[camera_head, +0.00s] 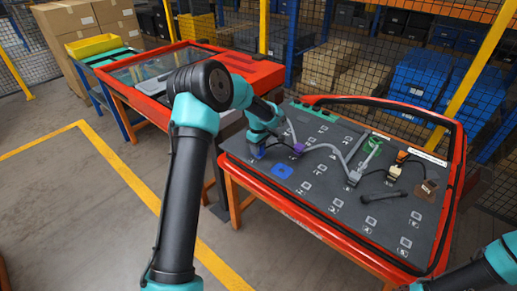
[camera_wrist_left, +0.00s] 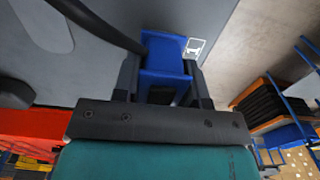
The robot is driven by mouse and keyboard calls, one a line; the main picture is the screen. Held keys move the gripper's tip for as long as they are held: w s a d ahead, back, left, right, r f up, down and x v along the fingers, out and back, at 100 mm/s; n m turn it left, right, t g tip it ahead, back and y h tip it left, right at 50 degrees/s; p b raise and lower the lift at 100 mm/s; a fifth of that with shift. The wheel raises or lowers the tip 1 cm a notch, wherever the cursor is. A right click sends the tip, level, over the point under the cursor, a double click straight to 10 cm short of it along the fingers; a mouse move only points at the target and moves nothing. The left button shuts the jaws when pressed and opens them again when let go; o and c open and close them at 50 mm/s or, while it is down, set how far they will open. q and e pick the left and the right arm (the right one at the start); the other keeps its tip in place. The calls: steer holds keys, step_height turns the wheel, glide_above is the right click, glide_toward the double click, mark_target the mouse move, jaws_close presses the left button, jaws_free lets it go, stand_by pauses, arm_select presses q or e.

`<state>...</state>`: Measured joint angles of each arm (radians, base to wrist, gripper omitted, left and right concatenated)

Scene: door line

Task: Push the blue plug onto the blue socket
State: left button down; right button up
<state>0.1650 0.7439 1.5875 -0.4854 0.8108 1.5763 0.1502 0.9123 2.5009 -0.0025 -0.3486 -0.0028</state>
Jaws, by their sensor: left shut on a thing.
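My left gripper (camera_head: 257,152) is at the left end of the grey door panel (camera_head: 330,215), low over its surface. It is shut on the blue plug (camera_wrist_left: 163,50), which shows between the two fingers in the left wrist view (camera_wrist_left: 162,88). A dark cable runs into the plug from the upper left there. A blue square patch (camera_head: 282,170) lies on the panel just right of the gripper in the head view. I cannot make out the blue socket separately, nor tell whether the plug touches it. Part of my right arm shows at the lower right, but its gripper is out of frame.
A purple plug (camera_head: 298,148) on a grey cable is close to the right of my left gripper. A raised red-and-black frame (camera_head: 455,185) borders the panel.

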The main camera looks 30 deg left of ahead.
arm_select(q)
steer(key=shift+r, duration=3.15)
